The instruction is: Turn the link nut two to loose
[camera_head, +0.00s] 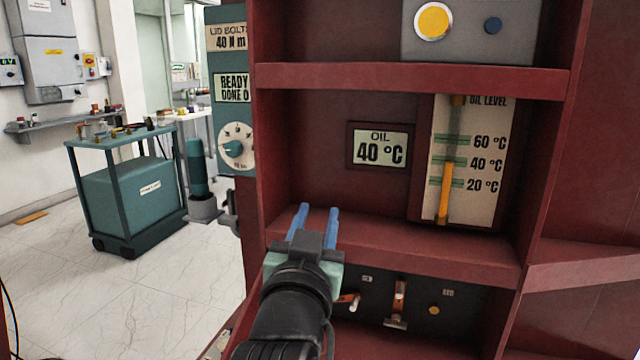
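My gripper (318,209) is in the lower middle of the head view. Its two blue fingers point away from me and stand apart, with nothing visible between them. They are in front of the dark red cabinet, around the height of its middle shelf. Below and to the right is a black panel (465,325) with an upright copper-coloured link (399,295), a tilted copper-coloured piece (350,300) and a small brass round part (434,310). The panel's labels are too small to read, so I cannot tell which part is link nut two. My arm hides the panel's left part.
The red shelf (450,255) overhangs the black panel. Above it are an oil display (380,148) reading 40 °C and an oil level gauge (465,165). A teal dial panel (236,145) is at the left. A teal cart (128,195) stands on open floor farther left.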

